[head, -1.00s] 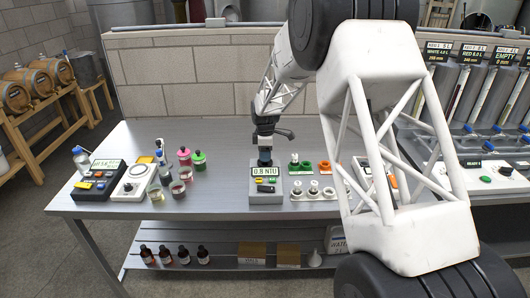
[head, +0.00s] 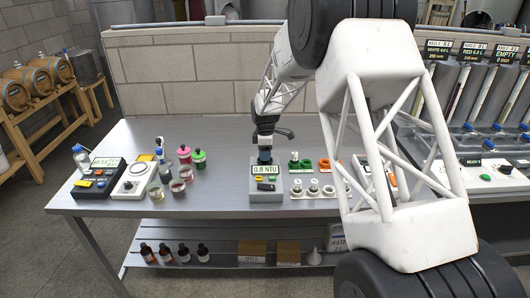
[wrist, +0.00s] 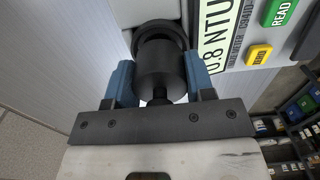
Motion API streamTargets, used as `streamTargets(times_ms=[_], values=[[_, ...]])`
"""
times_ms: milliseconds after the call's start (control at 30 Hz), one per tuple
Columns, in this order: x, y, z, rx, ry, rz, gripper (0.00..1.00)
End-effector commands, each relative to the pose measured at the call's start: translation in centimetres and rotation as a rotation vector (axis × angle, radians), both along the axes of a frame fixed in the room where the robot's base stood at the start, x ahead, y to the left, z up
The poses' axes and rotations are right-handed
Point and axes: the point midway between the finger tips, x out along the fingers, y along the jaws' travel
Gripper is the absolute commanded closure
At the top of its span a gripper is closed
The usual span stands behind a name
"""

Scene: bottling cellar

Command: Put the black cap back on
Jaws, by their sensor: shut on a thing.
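The black cap (wrist: 160,75) is a round, dark cylinder between the blue fingers of my gripper (wrist: 160,88) in the wrist view. My gripper is shut on it. A wider dark ring shows just past the cap; I cannot tell whether it is part of the cap or the rim of the meter's well. The grey turbidity meter (head: 266,194) reads 0.8 NTU and stands on the steel bench.
Right of the meter are a green holder (head: 300,167), an orange holder (head: 327,165) and a row of white-topped vials (head: 313,187). To the left stand several jars and bottles, a white round device (head: 134,182) and a black meter (head: 96,186). The bench's (head: 225,160) back left is clear.

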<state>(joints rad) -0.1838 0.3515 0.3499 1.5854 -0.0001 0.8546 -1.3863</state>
Motion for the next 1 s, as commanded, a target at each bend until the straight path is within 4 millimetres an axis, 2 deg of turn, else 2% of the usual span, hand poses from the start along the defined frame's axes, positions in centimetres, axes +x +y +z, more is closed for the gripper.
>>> streamTargets(times_ms=[1000], values=[[0.00, 0.00, -1.01, 0.000, 0.000, 0.000, 0.73]])
